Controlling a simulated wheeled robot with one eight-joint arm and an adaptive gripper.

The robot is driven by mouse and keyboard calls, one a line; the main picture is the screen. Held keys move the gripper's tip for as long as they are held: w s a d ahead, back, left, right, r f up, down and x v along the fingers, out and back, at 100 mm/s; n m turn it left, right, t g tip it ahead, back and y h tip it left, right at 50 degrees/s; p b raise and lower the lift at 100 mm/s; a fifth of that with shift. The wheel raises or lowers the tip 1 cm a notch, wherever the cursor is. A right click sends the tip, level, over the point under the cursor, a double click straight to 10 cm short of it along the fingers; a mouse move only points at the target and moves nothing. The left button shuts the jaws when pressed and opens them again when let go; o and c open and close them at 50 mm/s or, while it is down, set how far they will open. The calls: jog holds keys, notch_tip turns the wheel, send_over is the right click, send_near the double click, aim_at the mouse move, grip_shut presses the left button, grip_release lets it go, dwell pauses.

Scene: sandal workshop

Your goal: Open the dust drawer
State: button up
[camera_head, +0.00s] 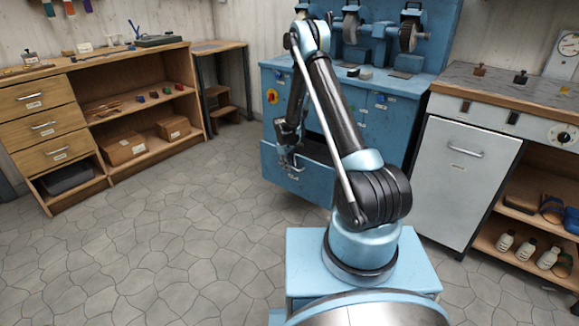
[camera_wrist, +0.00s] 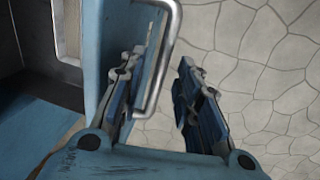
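The dust drawer (camera_head: 308,184) is the blue drawer at the bottom of the blue grinding machine cabinet. It stands pulled out, with a dark gap above its front in the head view. In the wrist view its blue front panel (camera_wrist: 118,28) has the dark inside to its left. The grey metal bar handle (camera_wrist: 167,55) stands off the front. My gripper (camera_wrist: 162,98) is at the handle, fingers spread. The handle bar reaches between the fingers, nearer the left one; I cannot tell whether it touches. In the head view my gripper (camera_head: 289,160) is small, in front of the drawer.
A wooden workbench (camera_head: 85,72) with drawers and boxes stands at the left. A white-doored cabinet (camera_head: 460,185) and shelves with bottles and sandals are at the right. The stone floor (camera_head: 150,230) at left is clear.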

notch_tip(320, 180, up, 12)
jog(key=s+a, duration=0.1)
jog(key=shift+s+a+f, duration=0.15)
jog(key=shift+s+a, duration=0.05)
jog(key=shift+s, duration=0.1)
dwell(0.5)
jog(key=s+d+r+m, duration=0.2)
jog(key=s+d+r, duration=0.5)
jog(key=s+r, duration=0.4)
jog(key=s+d+r+m, duration=0.3)
jog(key=s+d+r, duration=0.4)
jog(key=s+r, duration=0.45)
jog(key=s+d+r+m+y, duration=0.1)
jog(key=s+d+r, duration=0.1)
jog(key=s, duration=0.5)
jog(key=s+d+r+m, duration=0.1)
jog(key=s+d+r, duration=0.1)
jog(key=s, duration=0.5)
jog(key=s+d+f+m, duration=0.1)
jog(key=s+f, duration=0.2)
jog(key=s, duration=0.4)
jog(key=s+d+f+m, duration=0.1)
jog(key=s+f+m, duration=0.1)
jog(key=s, duration=0.5)
jog(key=shift+d+f, duration=0.25)
jog(key=shift+f, duration=0.5)
